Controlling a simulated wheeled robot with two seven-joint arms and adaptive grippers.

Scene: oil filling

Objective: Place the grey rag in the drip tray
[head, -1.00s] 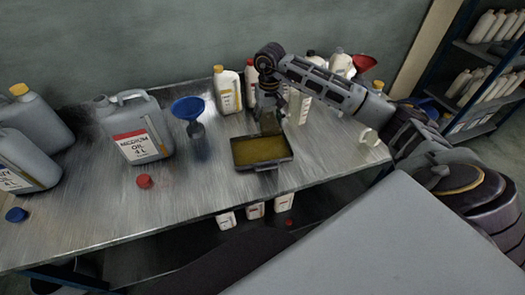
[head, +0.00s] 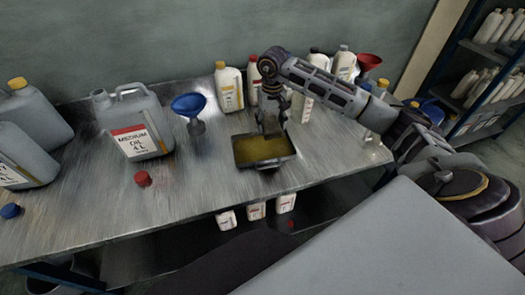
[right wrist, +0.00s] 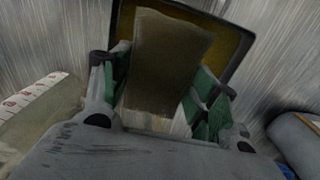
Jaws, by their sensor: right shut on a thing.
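The drip tray (head: 264,165) is a dark, shallow rectangular pan with a yellowish inside, standing on the metal bench. My right gripper (head: 271,126) points down over its back edge. In the right wrist view my right gripper (right wrist: 160,95) is shut on the grey rag (right wrist: 168,55), which looks brownish-grey there. The rag hangs as a flat sheet between the green-padded fingers, in front of the drip tray (right wrist: 247,45). I cannot tell whether its lower end touches the tray. In the head view the rag is small and hard to make out. My left gripper is not in view.
A blue funnel (head: 188,107) and a grey oil can (head: 133,125) stand left of the tray. White bottles (head: 229,85) stand behind it, and a red funnel (head: 369,62) at the back right. A red cap (head: 143,179) lies on the bench, which is clear in front.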

